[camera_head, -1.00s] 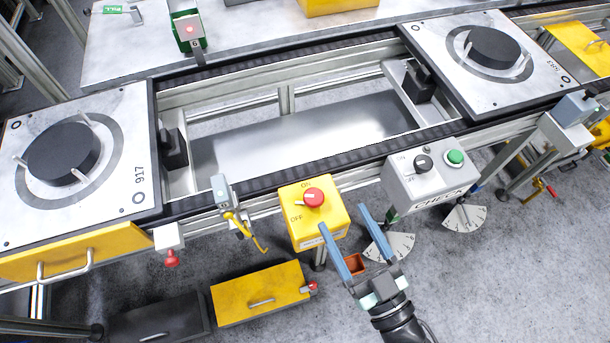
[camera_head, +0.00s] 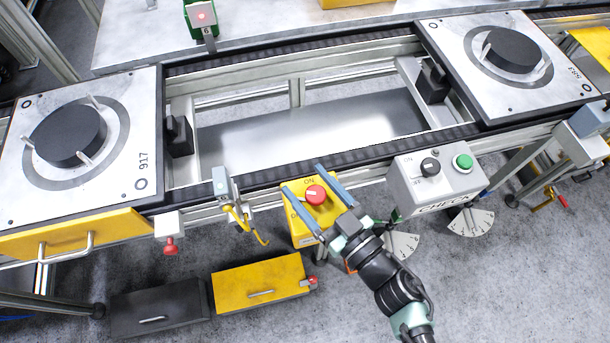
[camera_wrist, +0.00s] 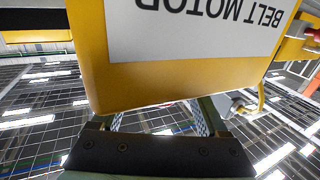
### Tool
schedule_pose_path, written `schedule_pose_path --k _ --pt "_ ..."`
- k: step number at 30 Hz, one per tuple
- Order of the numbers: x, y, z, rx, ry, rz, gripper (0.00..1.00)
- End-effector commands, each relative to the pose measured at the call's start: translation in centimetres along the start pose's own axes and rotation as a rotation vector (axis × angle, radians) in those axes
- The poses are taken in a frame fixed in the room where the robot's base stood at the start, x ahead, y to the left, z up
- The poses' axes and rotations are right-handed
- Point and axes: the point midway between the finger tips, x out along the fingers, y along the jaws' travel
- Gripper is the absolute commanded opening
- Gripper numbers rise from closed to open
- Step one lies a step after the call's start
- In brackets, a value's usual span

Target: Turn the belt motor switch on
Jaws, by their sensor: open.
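The belt motor switch is a red round knob (camera_head: 316,194) on top of a yellow box (camera_head: 303,233) at the front of the conveyor. A pale mark on the knob faces left, and the word ON shows above it. My gripper (camera_head: 304,180) is open, its two blue fingers reaching over the box on either side of the knob. I cannot tell if they touch it. In the wrist view the box's white label (camera_wrist: 205,28) reads BELT MOTOR upside down. The knob and the fingertips are hidden there behind the box.
A grey CHECK box (camera_head: 437,180) with a black selector and a green button stands to the right. A grey bracket with a yellow lever (camera_head: 236,215) is to the left. Pallets (camera_head: 137,110) (camera_head: 555,80) sit on the conveyor at both sides. Yellow (camera_head: 261,284) and black (camera_head: 158,309) drawers are below.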

Motion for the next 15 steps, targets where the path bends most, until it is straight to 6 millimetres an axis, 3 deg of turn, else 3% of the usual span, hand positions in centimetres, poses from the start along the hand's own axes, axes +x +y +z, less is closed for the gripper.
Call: schedule_pose_path --k 5,14,15 --pt "1.38 -0.07 -0.02 0.001 0.001 -0.001 0.77" --pt "1.52 -0.02 0.04 0.001 0.000 0.000 0.77" --pt "1.51 -0.02 0.04 0.001 0.000 0.000 0.70"
